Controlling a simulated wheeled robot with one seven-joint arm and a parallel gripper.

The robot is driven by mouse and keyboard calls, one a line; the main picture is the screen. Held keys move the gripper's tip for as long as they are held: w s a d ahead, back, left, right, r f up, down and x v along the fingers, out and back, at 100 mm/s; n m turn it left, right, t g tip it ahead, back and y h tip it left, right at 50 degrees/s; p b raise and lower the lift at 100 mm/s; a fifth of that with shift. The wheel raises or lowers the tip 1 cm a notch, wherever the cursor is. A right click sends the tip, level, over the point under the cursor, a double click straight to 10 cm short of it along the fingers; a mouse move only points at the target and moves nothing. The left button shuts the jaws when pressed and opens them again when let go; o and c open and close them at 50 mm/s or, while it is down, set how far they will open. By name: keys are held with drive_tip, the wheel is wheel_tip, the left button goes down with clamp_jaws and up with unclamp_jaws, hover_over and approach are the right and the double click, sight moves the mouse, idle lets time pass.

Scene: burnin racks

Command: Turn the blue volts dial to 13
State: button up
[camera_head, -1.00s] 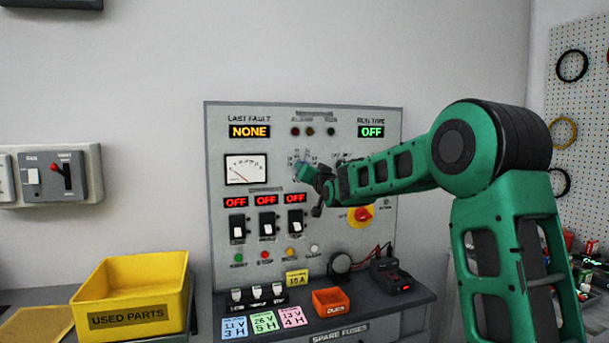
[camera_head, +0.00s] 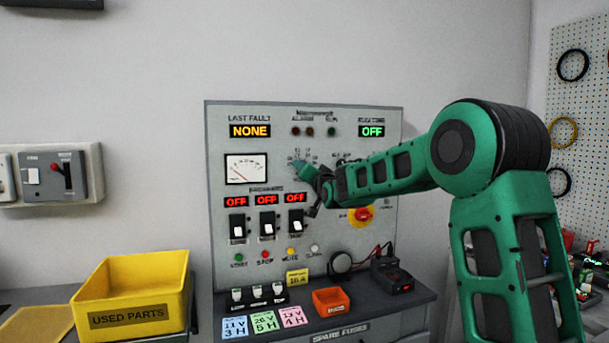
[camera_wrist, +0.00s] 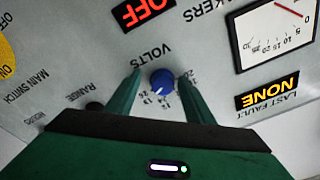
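The blue volts dial (camera_wrist: 162,82) shows in the wrist view below the VOLTS lettering, with small scale numbers around it. A pale mark shows at its lower edge, but I cannot tell the exact setting. My gripper (camera_wrist: 158,77) has its two green fingers apart, one on each side of the dial, with a narrow gap visible to each finger. In the head view my gripper (camera_head: 303,169) is at the upper middle of the grey panel (camera_head: 222,280) and hides the dial.
A voltmeter (camera_head: 246,169) and a NONE display (camera_head: 249,131) are left of the gripper. Red OFF displays and black switches (camera_head: 267,226) are below left. A red-yellow main switch (camera_head: 361,214) is below right. A yellow bin (camera_head: 180,285) stands lower left.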

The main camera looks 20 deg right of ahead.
drive_tip(key=shift+s+r, duration=0.1)
drive_tip(key=shift+r, duration=0.1)
drive_tip(key=s+f, duration=0.1)
drive_tip(key=s, duration=0.9)
drive_tip(key=shift+s+f, duration=0.15)
drive_tip(key=shift+s, duration=0.1)
